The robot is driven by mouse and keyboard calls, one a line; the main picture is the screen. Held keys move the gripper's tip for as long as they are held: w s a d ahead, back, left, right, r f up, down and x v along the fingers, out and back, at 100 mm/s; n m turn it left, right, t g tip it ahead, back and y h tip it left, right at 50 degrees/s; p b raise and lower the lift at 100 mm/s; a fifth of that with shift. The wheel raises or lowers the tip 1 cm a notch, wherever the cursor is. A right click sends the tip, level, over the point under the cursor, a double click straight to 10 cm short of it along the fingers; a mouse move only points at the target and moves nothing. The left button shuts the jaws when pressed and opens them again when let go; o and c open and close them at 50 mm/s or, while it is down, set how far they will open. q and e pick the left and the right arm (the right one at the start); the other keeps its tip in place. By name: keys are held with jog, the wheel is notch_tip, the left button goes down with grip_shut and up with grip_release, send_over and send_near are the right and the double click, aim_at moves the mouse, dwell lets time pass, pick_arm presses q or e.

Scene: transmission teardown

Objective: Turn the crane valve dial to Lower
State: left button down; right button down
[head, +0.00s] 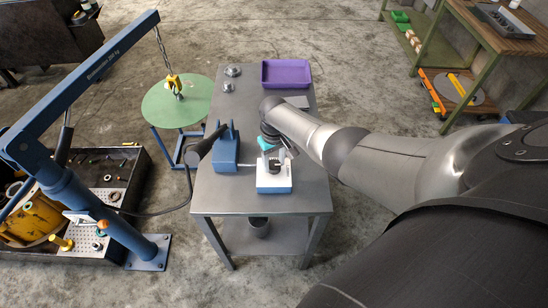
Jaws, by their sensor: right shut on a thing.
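The crane valve is a small white box with a blue base (273,185) on the grey metal table. Its dial is mostly hidden under my right gripper (273,160), so the dial's setting cannot be read. My right gripper comes down from above, shut at the top of the valve box, apparently on the dial. The blue crane (75,80) stands at the left with its yellow hook (175,84) hanging over a round green table. My left gripper is not in view.
A blue pump unit (226,152) with a dark handle stands just left of the valve. A purple tray (286,73) and small metal parts (232,71) lie at the table's back. A black bin of parts (128,172) is at left; a workbench (500,35) is back right.

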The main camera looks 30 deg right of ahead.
aim_at(274, 165)
jog(key=shift+m, duration=0.3)
jog(key=shift+c, duration=1.4)
grip_release()
jog(key=shift+r, duration=0.1)
jog(key=shift+r+p, duration=0.35)
notch_tip(274, 165, up, 14)
jog(key=p, duration=0.4)
jog(key=shift+r, duration=0.2)
